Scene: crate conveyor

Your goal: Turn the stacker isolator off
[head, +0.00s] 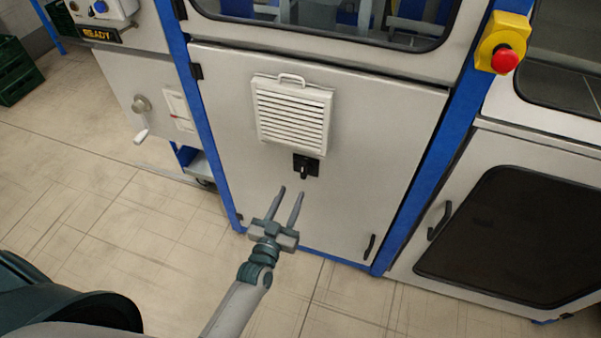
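The isolator (306,166) is a small black rotary switch on the light grey cabinet door, just below a white louvred vent. Its black handle appears to point downward; the markings are too small to read. My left gripper (289,190) is open and empty, its two long grey fingers pointing up toward the switch. The fingertips are a little below the switch in the picture and look apart from it. My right gripper is not in view.
The vent (292,112) has a handle on top. A red emergency button (504,61) sits on a yellow box at upper right. A crank (141,117) sticks out at left. Door handles (370,247) and (439,220) project at right. Green crates (17,70) stand far left.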

